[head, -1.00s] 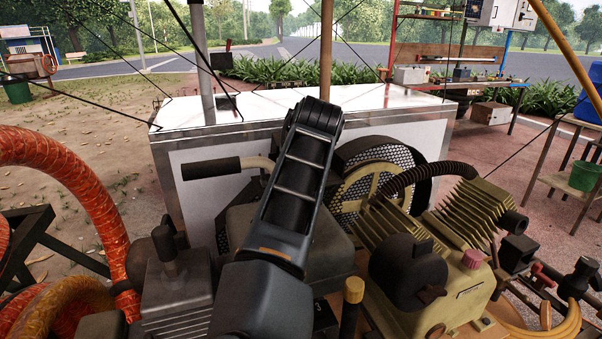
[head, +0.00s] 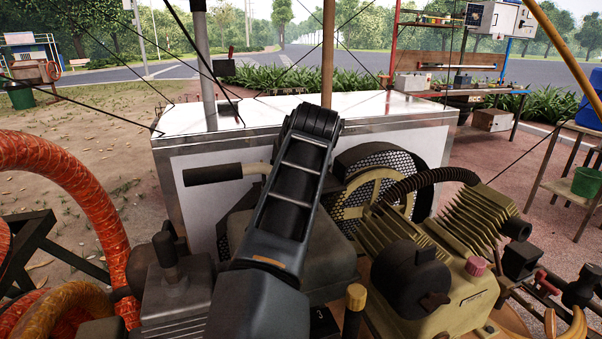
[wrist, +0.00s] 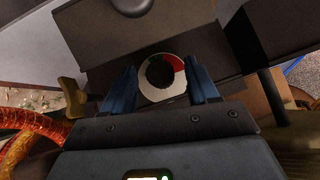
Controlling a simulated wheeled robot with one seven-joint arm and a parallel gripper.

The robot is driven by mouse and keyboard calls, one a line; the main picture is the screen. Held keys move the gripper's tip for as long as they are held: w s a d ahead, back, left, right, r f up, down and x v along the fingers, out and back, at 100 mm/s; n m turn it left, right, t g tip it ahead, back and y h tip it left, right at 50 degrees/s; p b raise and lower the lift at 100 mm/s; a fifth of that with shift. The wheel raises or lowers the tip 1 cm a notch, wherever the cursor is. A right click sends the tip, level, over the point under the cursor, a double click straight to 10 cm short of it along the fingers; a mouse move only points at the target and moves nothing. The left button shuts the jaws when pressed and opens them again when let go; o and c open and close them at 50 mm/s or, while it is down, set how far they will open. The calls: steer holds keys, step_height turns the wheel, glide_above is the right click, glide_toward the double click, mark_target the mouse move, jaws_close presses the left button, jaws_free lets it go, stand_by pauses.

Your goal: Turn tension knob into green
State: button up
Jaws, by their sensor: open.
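In the wrist view, a round dark tension knob (wrist: 160,74) sits at the centre of a white dial ring (wrist: 150,95). The knob's pointer is too dark to read. My gripper (wrist: 161,82) is open, with one blue finger on each side of the dial. The fingers appear apart from the knob, though contact cannot be told for sure. In the head view, my arm hides the knob and gripper.
A tan compressor (head: 440,275) with a ribbed cylinder stands right of my arm. A belt wheel (head: 372,195) is behind it. A black-gripped handle (head: 213,174) and a thick orange hose (head: 85,210) are on the left. A white-topped cart box (head: 300,115) stands behind.

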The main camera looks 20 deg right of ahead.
steer(key=b+v, duration=0.1)
steer(key=v, duration=0.6)
steer(key=shift+s+r, duration=0.2)
